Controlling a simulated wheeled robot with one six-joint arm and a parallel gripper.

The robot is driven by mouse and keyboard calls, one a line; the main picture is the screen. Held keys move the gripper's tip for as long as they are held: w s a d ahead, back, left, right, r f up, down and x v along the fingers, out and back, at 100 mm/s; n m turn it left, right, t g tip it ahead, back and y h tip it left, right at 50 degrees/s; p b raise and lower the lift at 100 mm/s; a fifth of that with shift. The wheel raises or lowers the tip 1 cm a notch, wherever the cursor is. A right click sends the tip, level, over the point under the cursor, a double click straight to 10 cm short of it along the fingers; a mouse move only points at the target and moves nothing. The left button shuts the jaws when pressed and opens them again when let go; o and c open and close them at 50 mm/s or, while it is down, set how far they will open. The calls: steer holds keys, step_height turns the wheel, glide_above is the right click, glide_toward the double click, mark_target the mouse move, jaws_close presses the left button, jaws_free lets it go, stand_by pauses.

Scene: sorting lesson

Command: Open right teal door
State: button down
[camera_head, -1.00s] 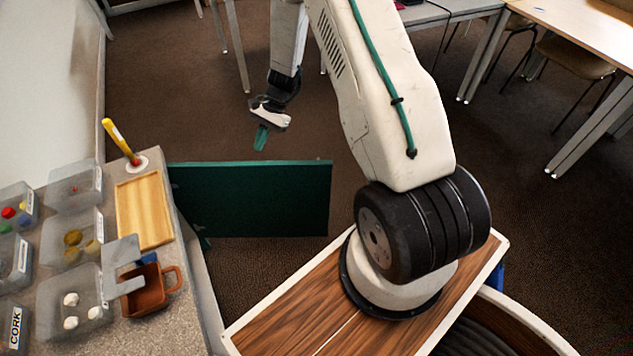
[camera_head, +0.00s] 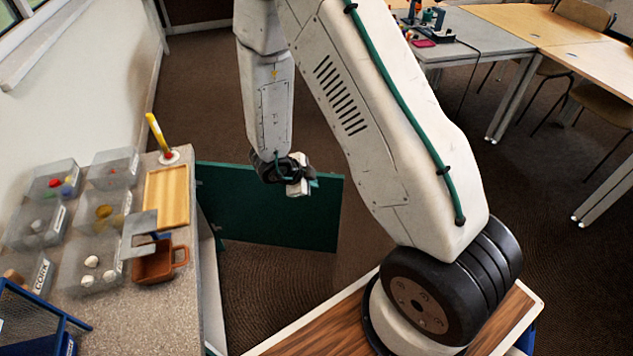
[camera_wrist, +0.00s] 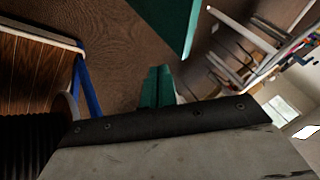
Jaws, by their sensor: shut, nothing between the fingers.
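The teal door (camera_head: 275,222) stands swung out from the right side of the speckled counter (camera_head: 188,317), its panel reaching over the floor. In the wrist view part of a teal panel, seemingly this door (camera_wrist: 167,22), shows at the top. My gripper's teal fingers (camera_wrist: 158,86) are together and empty in the wrist view, with a gap in the picture between them and the panel. In the head view my wrist overlaps the door's upper right part, and the fingers cannot be made out. I cannot tell whether anything touches the door. No handle is visible.
Tables (camera_head: 560,38) and chairs stand at the right. Carpet beyond the door is clear.

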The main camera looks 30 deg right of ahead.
glide_toward(330, 183)
step_height(330, 183, down, 3)
steer(key=s, duration=0.3)
steer(key=w+d, duration=0.1)
steer(key=w+d+f, duration=0.1)
steer(key=shift+w, duration=0.3)
steer(key=shift+w+d, duration=0.4)
